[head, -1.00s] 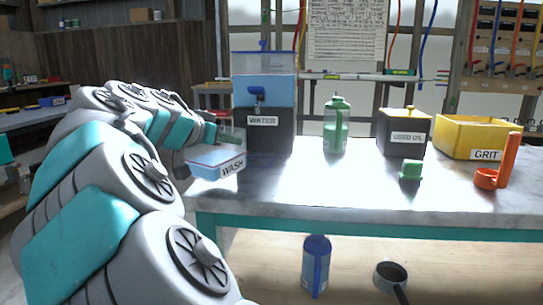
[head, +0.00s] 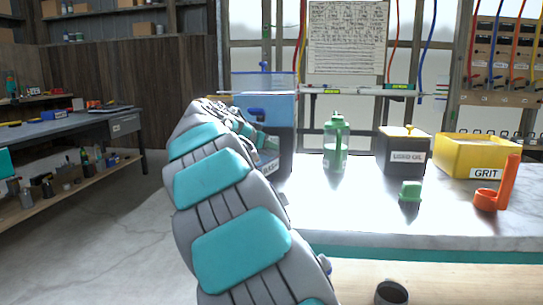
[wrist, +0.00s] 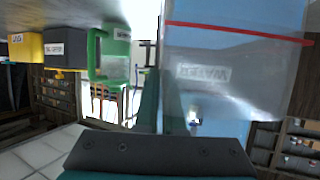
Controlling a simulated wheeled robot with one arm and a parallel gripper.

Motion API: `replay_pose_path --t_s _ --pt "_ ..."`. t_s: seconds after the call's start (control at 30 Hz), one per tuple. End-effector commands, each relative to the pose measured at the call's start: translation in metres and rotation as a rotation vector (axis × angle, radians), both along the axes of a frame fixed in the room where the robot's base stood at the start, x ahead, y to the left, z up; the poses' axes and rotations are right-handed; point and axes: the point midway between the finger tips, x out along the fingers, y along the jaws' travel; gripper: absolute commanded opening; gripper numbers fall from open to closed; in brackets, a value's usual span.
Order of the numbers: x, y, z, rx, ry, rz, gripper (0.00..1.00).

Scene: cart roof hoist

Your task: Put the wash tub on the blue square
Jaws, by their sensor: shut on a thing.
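In the head view my arm mostly hides the gripper and tub. I cannot make out a blue square in either view.
The water dispenser (head: 285,83) stands behind the tub. To its right on the bench (head: 370,215) stand a green bottle (head: 336,145), a used oil box (head: 403,153), a small green item (head: 410,192), a yellow grit bin (head: 470,155) and an orange scoop (head: 490,198). The bench front is mostly clear.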

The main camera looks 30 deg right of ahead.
Motion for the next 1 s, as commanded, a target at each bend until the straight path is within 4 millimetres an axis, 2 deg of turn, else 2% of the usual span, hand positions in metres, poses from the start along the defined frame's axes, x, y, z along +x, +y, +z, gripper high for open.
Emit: replay_pose_path --t_s 0.2,0.5,0.93,1.0 --pt "0.008 -0.012 -0.001 0.001 0.001 0.0 0.0" --pt "0.006 -0.01 -0.032 -0.002 0.001 -0.001 0.0" --pt "0.007 -0.01 -0.038 -0.001 -0.002 0.0 0.0" --pt "0.007 -0.01 -0.037 0.0 0.0 0.0 0.13"
